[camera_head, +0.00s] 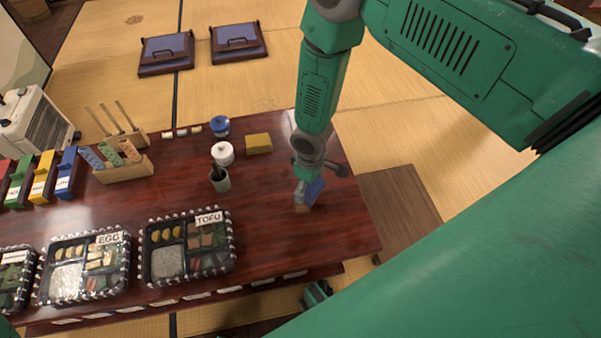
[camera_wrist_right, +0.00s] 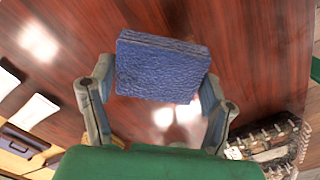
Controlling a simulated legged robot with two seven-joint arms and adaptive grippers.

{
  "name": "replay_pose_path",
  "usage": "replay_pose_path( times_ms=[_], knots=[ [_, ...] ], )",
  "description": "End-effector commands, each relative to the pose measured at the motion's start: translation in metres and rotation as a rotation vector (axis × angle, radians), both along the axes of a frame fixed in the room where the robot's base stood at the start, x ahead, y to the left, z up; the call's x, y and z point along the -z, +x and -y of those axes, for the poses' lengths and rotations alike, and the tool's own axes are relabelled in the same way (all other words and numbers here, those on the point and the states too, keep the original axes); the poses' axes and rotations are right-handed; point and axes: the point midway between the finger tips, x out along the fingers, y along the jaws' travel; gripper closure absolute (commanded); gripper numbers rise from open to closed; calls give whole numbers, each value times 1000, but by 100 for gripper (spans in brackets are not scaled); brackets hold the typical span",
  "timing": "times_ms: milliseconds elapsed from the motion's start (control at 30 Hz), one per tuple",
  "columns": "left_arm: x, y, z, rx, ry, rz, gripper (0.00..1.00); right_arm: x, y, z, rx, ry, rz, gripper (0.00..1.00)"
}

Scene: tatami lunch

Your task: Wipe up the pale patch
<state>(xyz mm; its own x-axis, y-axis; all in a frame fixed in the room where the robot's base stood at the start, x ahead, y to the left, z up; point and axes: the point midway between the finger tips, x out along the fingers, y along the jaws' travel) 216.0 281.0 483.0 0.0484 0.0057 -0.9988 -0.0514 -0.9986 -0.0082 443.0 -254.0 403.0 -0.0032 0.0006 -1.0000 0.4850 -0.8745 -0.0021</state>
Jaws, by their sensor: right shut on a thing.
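My right gripper (camera_head: 307,188) is low over the right part of the dark red table (camera_head: 345,235). It is shut on a blue sponge-like block (camera_head: 316,190). In the right wrist view the textured blue block (camera_wrist_right: 160,68) sits between the two fingers of the gripper (camera_wrist_right: 159,76), with the glossy table behind it. I cannot tell whether the block touches the table. A small lighter brown spot shows at the gripper's tip in the head view; I cannot tell whether it is the pale patch. Bright spots in the wrist view look like reflections.
A yellow block (camera_head: 258,143), white pot (camera_head: 222,153), blue-topped jar (camera_head: 220,125) and dark grey cup (camera_head: 220,180) stand left of the gripper. The tofu box (camera_head: 233,262) and egg box (camera_head: 127,290) lie along the front. The table's right end is bare.

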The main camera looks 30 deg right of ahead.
Motion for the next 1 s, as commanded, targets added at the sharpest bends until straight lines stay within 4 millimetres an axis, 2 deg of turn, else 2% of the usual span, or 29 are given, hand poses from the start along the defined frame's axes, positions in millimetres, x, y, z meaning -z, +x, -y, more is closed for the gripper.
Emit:
replay_pose_path(
  times_ms=[100, 400, 1000],
  knots=[
    [-13, 0, 0, 0, 0, 0, 60, -15, 0, 0, 1, 0, 1, 56],
    [-32, 0, 0, 0, 0, 0, 60, -37, -1, 1, 4, 0, 0, 56],
    [-30, 0, 0, 0, 0, 0, 60, -40, 1, 1, 11, -1, 2, 56]
  ],
)
